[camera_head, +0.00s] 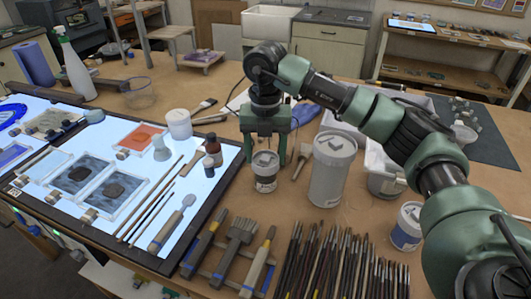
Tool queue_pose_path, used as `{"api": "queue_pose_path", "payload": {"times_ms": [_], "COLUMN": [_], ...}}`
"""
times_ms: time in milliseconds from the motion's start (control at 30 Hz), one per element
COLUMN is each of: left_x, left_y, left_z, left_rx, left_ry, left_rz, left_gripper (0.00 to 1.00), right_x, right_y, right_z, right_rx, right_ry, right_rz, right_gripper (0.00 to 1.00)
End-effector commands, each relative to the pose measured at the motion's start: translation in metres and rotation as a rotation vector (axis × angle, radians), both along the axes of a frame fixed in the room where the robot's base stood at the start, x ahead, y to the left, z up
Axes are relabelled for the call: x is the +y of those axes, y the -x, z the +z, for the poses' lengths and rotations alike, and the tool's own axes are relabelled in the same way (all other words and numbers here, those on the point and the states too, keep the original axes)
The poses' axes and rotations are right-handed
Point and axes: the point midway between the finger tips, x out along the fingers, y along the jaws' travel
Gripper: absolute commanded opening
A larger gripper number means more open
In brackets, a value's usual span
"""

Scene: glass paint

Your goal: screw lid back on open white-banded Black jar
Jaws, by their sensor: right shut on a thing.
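A small white-banded jar (264,183) stands on the brown table just right of the light panel. A pale lid with a dark mark (264,159) shows at its top. My right gripper (266,161) points straight down over the jar, with one green finger on each side of the lid, shut on it. The lid looks level and in line with the jar; whether it is seated or slightly above the rim I cannot tell. My left gripper is out of view.
A tall grey canister (329,170) stands close right of the jar. A blue-banded jar (406,227) is farther right. Several brushes (340,262) lie in front. A brown bottle (213,150) and white tub (179,124) are to the left, by the light panel (205,190).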

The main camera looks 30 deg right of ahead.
Motion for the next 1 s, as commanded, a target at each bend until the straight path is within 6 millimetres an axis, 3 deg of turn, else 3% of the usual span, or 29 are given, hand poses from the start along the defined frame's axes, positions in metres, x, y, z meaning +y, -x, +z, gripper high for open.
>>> {"api": "queue_pose_path", "payload": {"times_ms": [467, 800, 1000], "left_x": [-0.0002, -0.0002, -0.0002], "left_y": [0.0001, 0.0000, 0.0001], "left_z": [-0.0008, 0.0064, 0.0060], "left_rx": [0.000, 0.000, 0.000], "left_ry": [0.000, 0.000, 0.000], "left_rz": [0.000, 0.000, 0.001], "left_gripper": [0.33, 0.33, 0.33], "right_x": [0.0001, -0.0001, -0.0002], "right_y": [-0.0002, 0.0010, 0.0010], "right_z": [-0.0019, -0.0026, -0.0038], "right_rx": [-0.001, 0.001, 0.002], "right_ry": [0.000, 0.000, 0.001], "right_rz": [-0.017, -0.416, -0.452], "right_gripper": [0.26, 0.26, 0.26]}}
